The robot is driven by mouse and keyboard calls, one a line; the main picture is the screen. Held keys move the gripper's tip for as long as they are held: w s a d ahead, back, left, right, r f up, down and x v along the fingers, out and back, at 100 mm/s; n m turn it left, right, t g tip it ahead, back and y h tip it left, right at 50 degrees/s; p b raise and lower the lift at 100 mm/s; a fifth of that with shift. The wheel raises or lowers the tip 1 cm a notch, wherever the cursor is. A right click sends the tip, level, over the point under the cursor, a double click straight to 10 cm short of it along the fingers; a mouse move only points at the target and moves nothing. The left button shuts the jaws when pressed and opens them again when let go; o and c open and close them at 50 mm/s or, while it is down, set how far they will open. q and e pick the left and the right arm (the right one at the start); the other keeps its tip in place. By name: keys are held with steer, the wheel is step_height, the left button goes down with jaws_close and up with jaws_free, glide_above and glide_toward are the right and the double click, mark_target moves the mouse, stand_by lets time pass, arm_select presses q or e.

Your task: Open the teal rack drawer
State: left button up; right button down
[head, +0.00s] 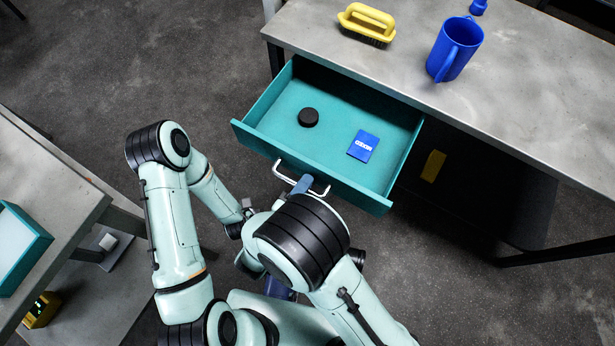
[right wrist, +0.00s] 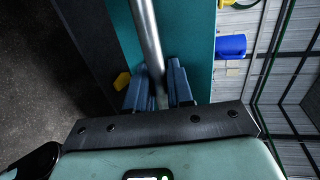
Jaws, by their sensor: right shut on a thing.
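The teal drawer (head: 260,118) stands pulled well out from under the workbench, its inside open to view. A black round puck (head: 308,117) and a blue printed packet (head: 363,146) lie on its floor. Its pale bar handle (head: 283,171) is on the front panel. My right gripper (head: 302,184) is shut on the handle, its jaws partly hidden by my arm. In the right wrist view, the blue fingers (right wrist: 159,90) sit on both sides of the metal handle bar (right wrist: 147,35), before the teal front (right wrist: 200,45).
The grey workbench (head: 520,100) carries a yellow brush (head: 367,22) and a blue mug (head: 455,50). A yellow object (head: 433,166) is below it, right of the drawer. Another table (head: 70,205) with a teal tray (head: 22,235) stands left. Floor left of the drawer is clear.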

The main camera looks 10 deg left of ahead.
arm_select(q)
steer(key=shift+s, duration=0.15)
arm_select(e)
steer(key=shift+s+a, duration=0.15)
steer(key=shift+s, duration=0.4)
steer(key=c, duration=1.2)
jaws_free()
